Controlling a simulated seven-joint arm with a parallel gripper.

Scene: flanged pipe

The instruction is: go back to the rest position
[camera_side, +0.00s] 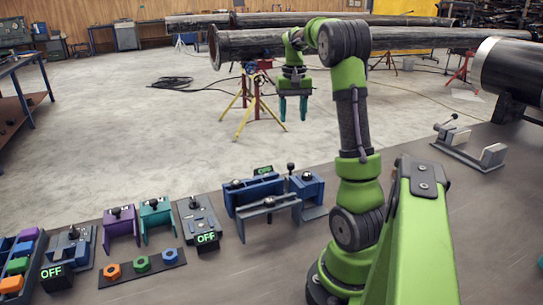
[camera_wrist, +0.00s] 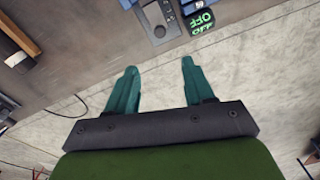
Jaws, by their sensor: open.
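My gripper (camera_side: 293,108) hangs from my green and black arm, fingers pointing down, in front of the flanged pipe (camera_side: 250,42) in the side view. Its two teal fingers are apart with nothing between them. In the wrist view my gripper (camera_wrist: 155,85) is also open and empty, with the concrete floor and the table edge behind it. From the side, the fingers appear clear of the pipe and of the table.
The table (camera_side: 290,260) carries a blue clamp fixture (camera_side: 265,195), purple (camera_side: 121,225) and teal (camera_side: 156,215) brackets, a strip of coloured nuts (camera_side: 142,264) and boxes reading OFF.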

